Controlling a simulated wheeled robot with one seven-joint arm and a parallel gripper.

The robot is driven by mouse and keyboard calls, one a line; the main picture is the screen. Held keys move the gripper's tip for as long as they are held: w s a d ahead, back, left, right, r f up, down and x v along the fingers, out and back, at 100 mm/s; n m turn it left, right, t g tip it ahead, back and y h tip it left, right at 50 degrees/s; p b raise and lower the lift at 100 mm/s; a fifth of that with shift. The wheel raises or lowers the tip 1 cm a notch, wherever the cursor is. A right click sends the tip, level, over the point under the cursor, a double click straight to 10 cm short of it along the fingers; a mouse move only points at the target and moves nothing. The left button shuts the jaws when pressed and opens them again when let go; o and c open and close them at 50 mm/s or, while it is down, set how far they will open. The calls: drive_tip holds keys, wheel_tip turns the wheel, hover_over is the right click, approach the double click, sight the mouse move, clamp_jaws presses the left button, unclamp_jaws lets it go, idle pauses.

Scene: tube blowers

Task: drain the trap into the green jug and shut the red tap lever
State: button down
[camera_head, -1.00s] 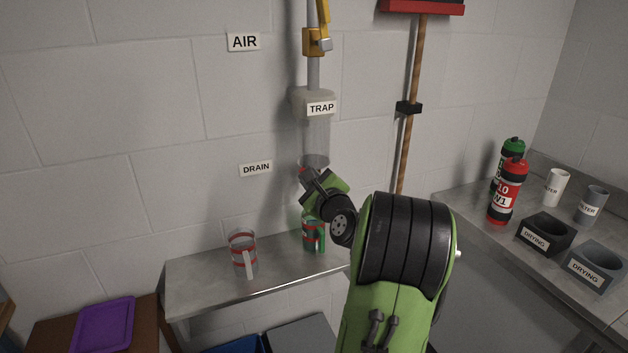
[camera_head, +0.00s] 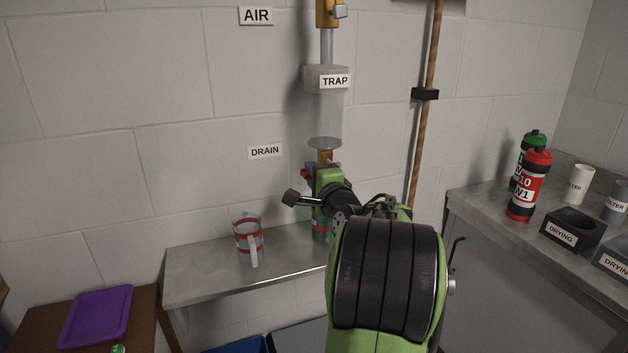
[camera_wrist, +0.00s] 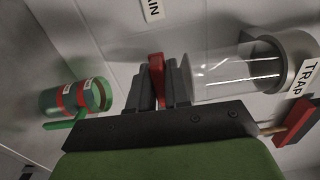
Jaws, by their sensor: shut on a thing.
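The trap (camera_head: 328,115) is a clear cylinder with a pale cap on the wall; it looks clear, and I cannot tell any liquid level. A brass tap (camera_head: 325,157) sits under it. My gripper (camera_wrist: 158,88) is shut on the red tap lever (camera_wrist: 157,68), which shows between the fingers in the wrist view. In the head view a bit of the lever (camera_head: 306,174) shows left of my gripper. The green jug (camera_wrist: 72,98), with red bands, shows left in the wrist view; in the head view my arm mostly hides it (camera_head: 320,229) on the steel shelf below the tap.
A clear jug with red bands (camera_head: 249,240) stands left on the steel shelf (camera_head: 215,282). A broom (camera_head: 424,130) hangs right of the trap. The right bench (camera_head: 500,212) holds bottles, cups and dark drying holders. A purple tray (camera_head: 97,316) lies lower left.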

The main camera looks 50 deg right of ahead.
drive_tip(key=shift+f+n, duration=0.25)
drive_tip(key=shift+n, duration=0.05)
drive_tip(key=c, duration=1.2)
unclamp_jaws()
drive_tip(key=shift+o, duration=0.2)
drive_tip(key=shift+s, duration=0.15)
drive_tip(key=b+v, duration=0.1)
drive_tip(key=v, duration=1.4)
drive_tip(key=shift+s+a+b, duration=0.2)
drive_tip(key=shift+b, duration=0.15)
